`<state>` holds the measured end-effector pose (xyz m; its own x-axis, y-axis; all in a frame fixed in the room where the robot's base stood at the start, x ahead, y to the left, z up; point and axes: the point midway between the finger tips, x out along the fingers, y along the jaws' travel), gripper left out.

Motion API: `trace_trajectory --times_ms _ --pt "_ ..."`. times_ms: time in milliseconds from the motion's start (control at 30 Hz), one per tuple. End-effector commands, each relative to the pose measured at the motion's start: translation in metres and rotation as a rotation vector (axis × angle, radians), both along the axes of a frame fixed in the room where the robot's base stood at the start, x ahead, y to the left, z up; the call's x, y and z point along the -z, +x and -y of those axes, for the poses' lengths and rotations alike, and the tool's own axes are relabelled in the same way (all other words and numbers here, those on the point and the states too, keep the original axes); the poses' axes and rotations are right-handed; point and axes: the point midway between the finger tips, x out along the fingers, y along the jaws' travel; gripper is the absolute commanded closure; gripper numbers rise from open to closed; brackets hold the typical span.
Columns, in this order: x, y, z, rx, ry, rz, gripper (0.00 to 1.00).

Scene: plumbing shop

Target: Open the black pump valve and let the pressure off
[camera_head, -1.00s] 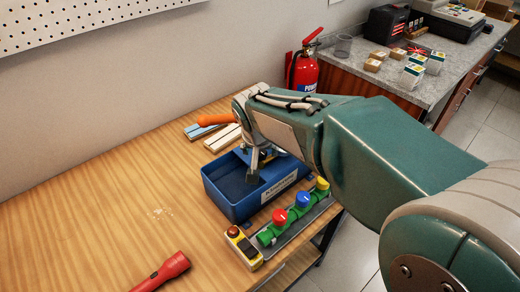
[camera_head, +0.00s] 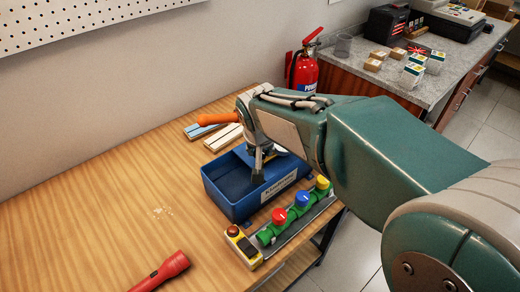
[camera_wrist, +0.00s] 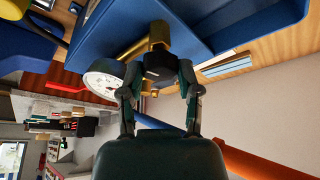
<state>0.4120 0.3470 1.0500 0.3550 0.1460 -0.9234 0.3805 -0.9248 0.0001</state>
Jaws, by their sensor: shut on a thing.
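The pump is a blue open tank (camera_head: 228,205) with a white label, standing on the wooden bench. In the wrist view the tank (camera_wrist: 225,35) fills the top, with a brass fitting (camera_wrist: 158,34) and a white round gauge (camera_wrist: 102,82) beside it. The black valve knob (camera_wrist: 161,66) sits at the end of the brass fitting. My gripper (camera_wrist: 162,90) is shut on this knob, one finger on each side. In the head view my gripper (camera_head: 260,165) reaches down over the tank, and my arm hides the knob. How far the knob is turned cannot be told.
An orange handle (camera_head: 215,119) sticks out left of my wrist. A green manifold (camera_head: 292,216) with red, blue and yellow knobs and a yellow switch box (camera_head: 242,245) stand in front of the tank. A red flashlight (camera_head: 163,271) lies front left. The bench's left side is mostly clear.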

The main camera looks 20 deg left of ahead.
Motion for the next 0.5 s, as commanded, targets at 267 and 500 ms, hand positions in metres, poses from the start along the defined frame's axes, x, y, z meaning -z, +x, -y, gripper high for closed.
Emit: trace_trajectory --times_ms 267,500 --pt "0.0020 0.0003 0.0016 -0.208 -0.001 -0.004 1.00" --pt "0.0024 0.0009 0.0024 -0.434 0.000 -0.006 1.00"
